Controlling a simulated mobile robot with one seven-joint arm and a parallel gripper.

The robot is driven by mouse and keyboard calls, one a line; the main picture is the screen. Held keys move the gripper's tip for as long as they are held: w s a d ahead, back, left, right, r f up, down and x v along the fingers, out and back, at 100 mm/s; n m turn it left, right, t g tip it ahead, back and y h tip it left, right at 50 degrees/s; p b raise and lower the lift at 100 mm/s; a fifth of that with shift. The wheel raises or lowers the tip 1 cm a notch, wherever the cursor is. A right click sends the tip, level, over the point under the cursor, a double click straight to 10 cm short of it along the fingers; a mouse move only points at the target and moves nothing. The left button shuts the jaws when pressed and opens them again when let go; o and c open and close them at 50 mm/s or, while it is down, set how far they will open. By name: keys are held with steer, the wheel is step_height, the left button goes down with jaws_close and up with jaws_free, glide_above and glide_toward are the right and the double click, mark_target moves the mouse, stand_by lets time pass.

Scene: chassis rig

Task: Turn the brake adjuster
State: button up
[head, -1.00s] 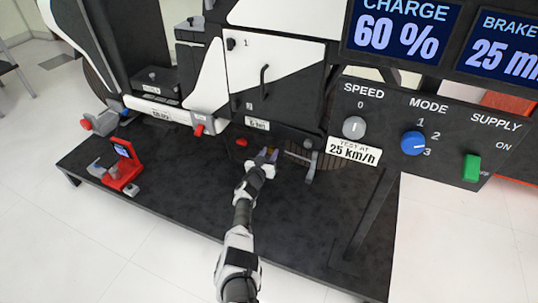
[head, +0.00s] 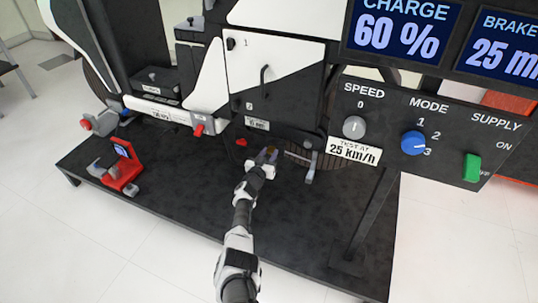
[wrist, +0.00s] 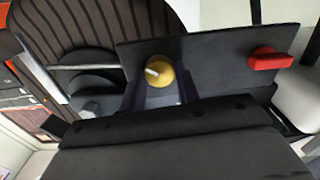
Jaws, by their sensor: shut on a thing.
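The brake adjuster is a round brass knob (wrist: 159,76) with a short pale pointer mark, on a dark plate in the wrist view. In the head view it is a small brass spot (head: 268,153) low on the rig, at the tip of my gripper. My gripper (wrist: 158,92) is shut on the knob, with a dark finger at each side of it. The gripper's dark body fills the bottom of the wrist view and hides part of the plate.
A red knob (wrist: 270,58) sits on the same plate, beside the adjuster. A grey lever (head: 311,165) hangs to the right of my gripper. The control panel (head: 400,105) stands further right. A red device (head: 122,170) lies on the dark platform (head: 195,205) at the left.

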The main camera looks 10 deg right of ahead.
steer(key=m+b, duration=0.1)
steer(key=m, duration=0.4)
steer(key=shift+f+b, duration=0.1)
steer(key=shift+b, duration=0.2)
steer(key=m+b, duration=0.1)
steer(key=m, duration=0.4)
stand_by(0.4)
steer(key=o, duration=1)
steer(key=shift+c, duration=0.2)
steer(key=shift+s, duration=0.15)
